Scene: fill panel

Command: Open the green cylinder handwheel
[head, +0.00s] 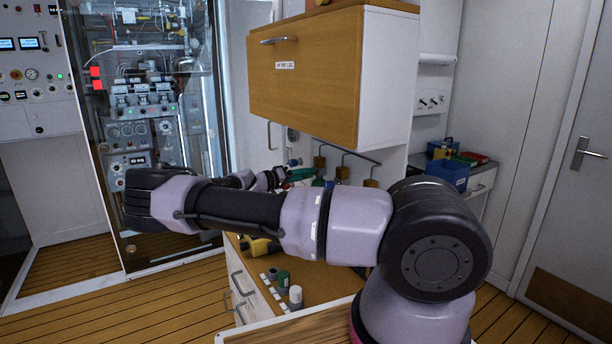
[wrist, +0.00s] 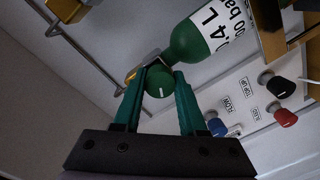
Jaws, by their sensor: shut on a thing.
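The green handwheel (wrist: 159,86) is a small round knob with a white mark, at the neck end of the green cylinder (wrist: 196,42) in the wrist view. In the head view my gripper (head: 301,174) is small, beyond my arm below the wooden cabinet. My arm hides much of the cylinder area there.
A panel beside the cylinder has a black knob (wrist: 277,87), a red knob (wrist: 285,117) and a blue knob (wrist: 217,127). A brass block (wrist: 143,73) on a pipe is close behind the fingers. The wooden cabinet (head: 305,85) overhangs the workspace. Small bottles (head: 295,296) stand on the counter.

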